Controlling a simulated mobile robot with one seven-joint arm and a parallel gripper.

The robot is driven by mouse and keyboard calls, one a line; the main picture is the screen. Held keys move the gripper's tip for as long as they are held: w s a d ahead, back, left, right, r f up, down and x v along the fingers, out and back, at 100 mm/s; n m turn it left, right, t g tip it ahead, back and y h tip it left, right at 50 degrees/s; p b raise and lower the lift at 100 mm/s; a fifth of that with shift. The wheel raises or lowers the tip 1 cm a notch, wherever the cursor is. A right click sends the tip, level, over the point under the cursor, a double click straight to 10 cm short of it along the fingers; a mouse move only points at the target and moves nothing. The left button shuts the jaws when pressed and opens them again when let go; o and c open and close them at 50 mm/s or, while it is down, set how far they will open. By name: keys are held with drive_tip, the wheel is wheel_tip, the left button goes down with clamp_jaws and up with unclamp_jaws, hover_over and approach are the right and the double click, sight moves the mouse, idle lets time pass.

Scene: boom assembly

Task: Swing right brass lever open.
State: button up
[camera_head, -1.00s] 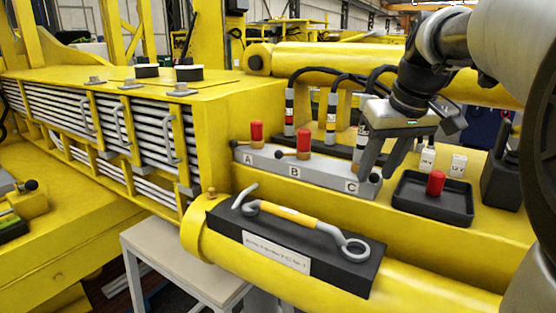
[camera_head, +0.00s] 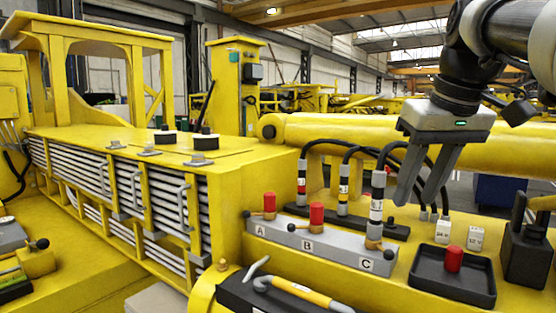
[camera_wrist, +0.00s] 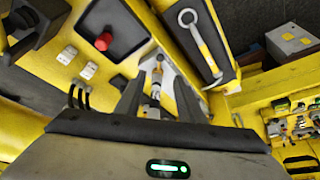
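The grey block (camera_head: 335,248) carries ports A, B and C, each with a brass lever. The right brass lever (camera_head: 375,244), at C, has its black knob (camera_head: 389,255) to the right of the port. The left lever (camera_head: 262,215) and middle lever (camera_head: 305,226) have their knobs on the left. A hose connector (camera_head: 376,205) stands upright in C; it also shows in the wrist view (camera_wrist: 155,92). My gripper (camera_head: 415,202) is open and empty, above and to the right of C. In the wrist view its fingers (camera_wrist: 157,82) appear on either side of the connector.
Red caps cover A (camera_head: 269,203) and B (camera_head: 316,214). Two more hose connectors (camera_head: 343,190) stand behind the block. A black tray (camera_head: 425,290) with a red cap (camera_head: 453,259) lies to the right. A spanner-like tool (camera_head: 300,290) lies in front.

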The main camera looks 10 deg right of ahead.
drive_tip(key=shift+v, duration=1.75)
drive_tip(key=s+a+f, duration=0.3)
drive_tip(key=a+f, duration=0.1)
drive_tip(key=f, duration=0.4)
drive_tip(key=s+a+f, duration=0.4)
drive_tip(key=a+f, duration=0.1)
drive_tip(key=f, duration=0.3)
drive_tip(key=s+a+f+t, duration=0.1)
drive_tip(key=s+a+f, duration=0.2)
drive_tip(key=f, duration=0.6)
drive_tip(key=a, duration=0.2)
drive_tip(key=shift+s+a+m+p, duration=0.25)
drive_tip(key=shift+s+m+p, duration=0.1)
drive_tip(key=shift+m, duration=0.05)
